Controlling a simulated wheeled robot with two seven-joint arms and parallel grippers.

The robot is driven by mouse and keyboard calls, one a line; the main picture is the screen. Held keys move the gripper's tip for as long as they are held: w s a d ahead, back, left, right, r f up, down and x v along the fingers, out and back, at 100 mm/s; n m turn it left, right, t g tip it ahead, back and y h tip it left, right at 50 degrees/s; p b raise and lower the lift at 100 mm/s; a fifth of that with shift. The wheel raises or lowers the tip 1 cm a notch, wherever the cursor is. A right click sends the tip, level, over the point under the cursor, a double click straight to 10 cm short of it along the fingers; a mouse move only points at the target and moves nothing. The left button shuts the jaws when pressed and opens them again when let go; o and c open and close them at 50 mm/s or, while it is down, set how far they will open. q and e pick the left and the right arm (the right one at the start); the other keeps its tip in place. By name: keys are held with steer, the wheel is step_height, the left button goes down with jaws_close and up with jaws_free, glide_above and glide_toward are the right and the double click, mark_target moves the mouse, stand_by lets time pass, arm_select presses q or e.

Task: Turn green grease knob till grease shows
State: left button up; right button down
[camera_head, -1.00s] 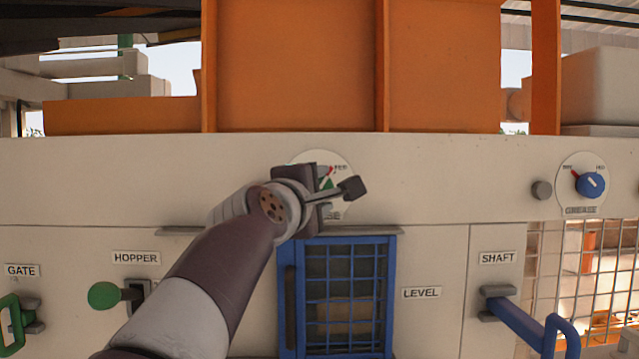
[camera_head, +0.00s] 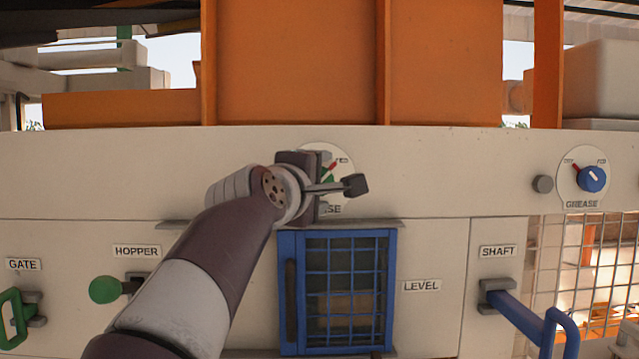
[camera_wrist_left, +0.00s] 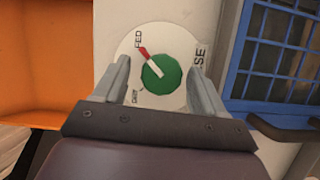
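The green grease knob (camera_wrist_left: 162,75) sits on a round white dial (camera_wrist_left: 134,43) marked DRY and FED. The dial's red pointer lies toward FED. In the left wrist view my left gripper (camera_wrist_left: 160,66) is open, with one finger on each side of the knob and a gap to it on both sides. My right gripper is not in view.
A second dial with a blue knob (camera_head: 592,179) is at the right, its red pointer toward DRY. Below are the blue LEVEL grille door (camera_head: 387,290), the blue SHAFT handle (camera_head: 517,316), the green HOPPER knob (camera_head: 105,290) and the green GATE handle (camera_head: 12,317). An orange wall (camera_head: 295,65) rises above.

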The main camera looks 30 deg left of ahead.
arm_select(q)
steer(key=s+d+b, duration=0.1)
steer(key=s+b, duration=0.5)
steer(key=s, duration=0.6)
steer(key=shift+d+b, duration=0.25)
steer(key=shift+b, duration=0.05)
